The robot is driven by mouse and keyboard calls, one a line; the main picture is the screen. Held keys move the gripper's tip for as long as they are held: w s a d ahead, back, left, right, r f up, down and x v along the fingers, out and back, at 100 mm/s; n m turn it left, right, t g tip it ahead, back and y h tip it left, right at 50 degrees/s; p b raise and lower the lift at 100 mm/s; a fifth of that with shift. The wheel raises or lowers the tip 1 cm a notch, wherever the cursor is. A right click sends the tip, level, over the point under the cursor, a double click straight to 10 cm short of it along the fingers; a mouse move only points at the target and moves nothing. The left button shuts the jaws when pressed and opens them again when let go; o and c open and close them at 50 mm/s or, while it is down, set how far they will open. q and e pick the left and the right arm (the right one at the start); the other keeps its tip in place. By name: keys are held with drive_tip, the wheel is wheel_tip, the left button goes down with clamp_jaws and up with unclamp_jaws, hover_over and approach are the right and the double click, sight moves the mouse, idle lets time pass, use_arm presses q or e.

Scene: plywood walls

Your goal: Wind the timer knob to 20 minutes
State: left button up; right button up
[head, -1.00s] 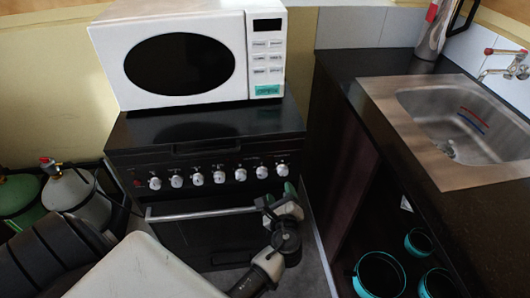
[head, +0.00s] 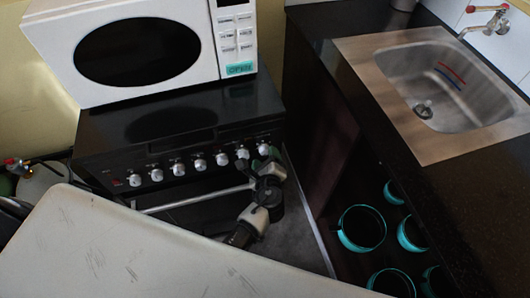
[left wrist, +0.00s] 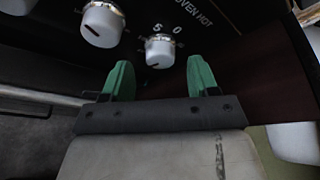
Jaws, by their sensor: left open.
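The black stove (head: 185,115) has a row of silver knobs along its front panel. The timer knob seems to be the rightmost one (head: 263,149). In the left wrist view this small silver knob (left wrist: 159,51) has the figures 5 and 0 printed above it and "OVEN HOT" to its right. A dark mark shows on its face. My left gripper (left wrist: 160,72) is open, its green fingers either side of and just below the knob in that view, apparently apart from it. In the head view the left gripper (head: 267,162) is just below the knob. My right gripper is not in view.
A larger silver knob (left wrist: 101,24) sits left of the fingers. The oven door handle (head: 195,198) runs below the knobs. A white microwave (head: 150,50) stands on the stove. A dark counter with a sink (head: 375,80) and teal-rimmed pots (head: 361,228) are to the right.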

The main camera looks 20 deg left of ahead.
use_arm(q)
drive_tip(key=shift+x, duration=1.1)
drive_tip(key=c, duration=0.9)
idle(0.4)
drive_tip(key=o, duration=0.9)
drive_tip(key=shift+s, duration=0.1)
drive_tip(key=v, duration=1)
drive_tip(key=shift+s+d+r+b, duration=0.2)
drive_tip(key=shift+s+b, duration=0.1)
